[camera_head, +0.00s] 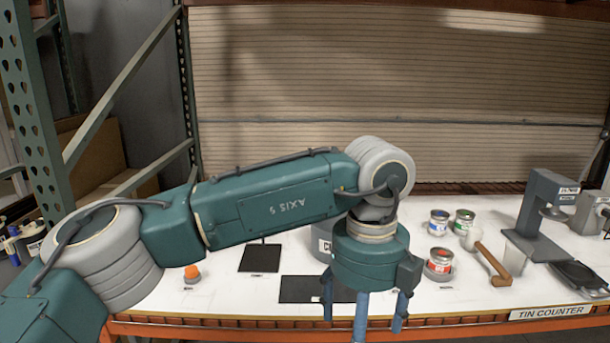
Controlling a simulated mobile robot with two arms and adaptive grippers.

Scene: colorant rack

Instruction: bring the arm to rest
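My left arm comes in from the left and reaches across the white counter. Its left gripper (362,312) points down over the counter's front edge. The blue fingers are spread apart, and no object shows between them. The lowest finger reaches the bottom of the picture. My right gripper is not in view.
The counter (467,291) holds a red-labelled tin (439,264), a blue-labelled tin (438,223), a green-labelled tin (464,221), a wooden-handled mallet (493,265), a grey press-like stand (540,215), black mats (260,258) and an orange-topped item (192,273). A green rack post (38,110) stands at left.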

